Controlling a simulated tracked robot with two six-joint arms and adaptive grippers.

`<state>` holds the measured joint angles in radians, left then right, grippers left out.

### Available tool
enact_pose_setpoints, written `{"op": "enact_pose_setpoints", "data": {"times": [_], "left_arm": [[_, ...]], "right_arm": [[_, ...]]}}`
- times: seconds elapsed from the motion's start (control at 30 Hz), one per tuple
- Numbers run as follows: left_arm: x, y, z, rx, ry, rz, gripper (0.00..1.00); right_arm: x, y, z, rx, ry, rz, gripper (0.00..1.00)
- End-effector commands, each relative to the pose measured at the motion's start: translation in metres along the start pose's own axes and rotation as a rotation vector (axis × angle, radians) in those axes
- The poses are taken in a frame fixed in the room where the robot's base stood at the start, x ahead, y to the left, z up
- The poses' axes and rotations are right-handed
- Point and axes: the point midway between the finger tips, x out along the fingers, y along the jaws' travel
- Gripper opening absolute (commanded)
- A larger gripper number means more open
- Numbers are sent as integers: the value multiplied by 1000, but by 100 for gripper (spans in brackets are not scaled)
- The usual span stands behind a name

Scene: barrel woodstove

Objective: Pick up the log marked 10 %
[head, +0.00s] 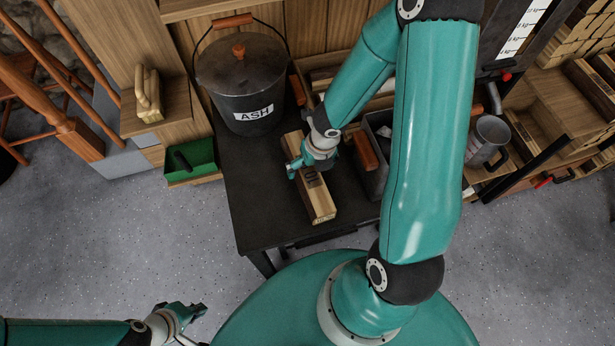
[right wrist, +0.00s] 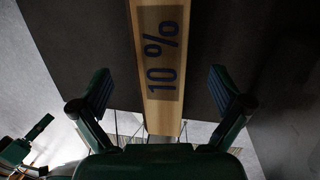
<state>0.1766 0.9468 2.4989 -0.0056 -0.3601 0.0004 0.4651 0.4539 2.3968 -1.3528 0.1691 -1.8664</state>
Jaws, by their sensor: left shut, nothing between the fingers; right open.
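The log marked 10 % (head: 319,203) is a pale wooden beam lying on the dark table (head: 257,205), pointing toward me. In the right wrist view the log (right wrist: 160,15) shows the dark 10 % marking upright along its face. My right gripper (head: 306,171) is over the log in the head view and hides part of it. In the right wrist view the fingers of my right gripper (right wrist: 160,88) are open, one on each side of the log, with visible gaps. My left gripper (head: 197,310) is shut and empty at the lower left, away from the table.
A black ash bucket (head: 240,85) with a lid stands at the table's back left. A dark metal box (head: 376,178) is right of the log, partly behind my right arm. A green tray (head: 191,160) is left of the table. A grey mug (head: 487,141) stands further right.

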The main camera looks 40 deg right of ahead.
Motion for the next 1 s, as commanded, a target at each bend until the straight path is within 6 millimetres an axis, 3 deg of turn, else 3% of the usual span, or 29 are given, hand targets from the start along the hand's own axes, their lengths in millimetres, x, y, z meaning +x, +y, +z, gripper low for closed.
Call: {"op": "enact_pose_setpoints", "data": {"times": [0.33,0.67,1.0], "left_arm": [[33,-12,0,0,0,0,0],[35,-13,0,0,0,0,0],[35,-13,0,0,0,0,0]], "right_arm": [[46,-1,4,0,1,1,100],[50,0,4,0,1,1,100],[50,-1,4,0,1,0,45]]}}
